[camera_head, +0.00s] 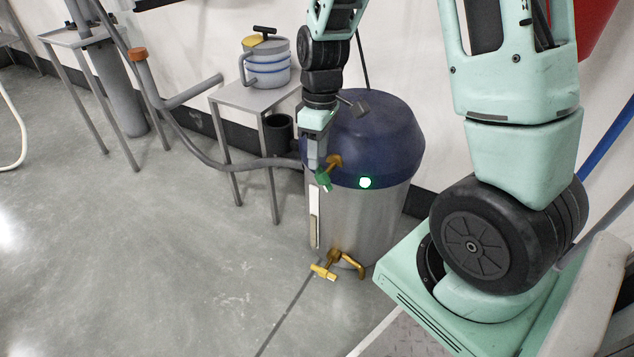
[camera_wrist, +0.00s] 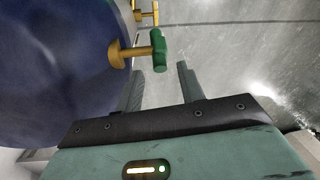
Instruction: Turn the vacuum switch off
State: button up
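The vacuum drum has a dark blue lid (camera_head: 375,135) on a steel body (camera_head: 365,215). A round white light with a green rim (camera_head: 365,183) glows on the lid's front. A brass fitting with a green handle (camera_head: 323,181) sticks out of the drum's left side. In the wrist view, this green handle (camera_wrist: 158,50) lies just beyond the fingertips, apart from them, with the blue lid (camera_wrist: 50,75) at left. My gripper (camera_head: 314,165) points down beside the lid; in the wrist view it is open and empty (camera_wrist: 160,83). I cannot tell which part is the switch.
A brass tap (camera_head: 335,265) sits low on the drum. A small table (camera_head: 250,98) with a grey-and-yellow canister (camera_head: 265,62) stands behind left. The floor (camera_head: 140,250) at left is clear.

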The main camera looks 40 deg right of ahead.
aim_at(323, 177)
jog(key=f, duration=0.2)
jog(key=f+b, duration=0.1)
jog(key=f, duration=0.1)
jog(key=f+b, duration=0.1)
jog(key=f, duration=0.1)
jog(key=shift+s+a+f, duration=0.2)
jog(key=shift+a, duration=0.05)
grip_shut()
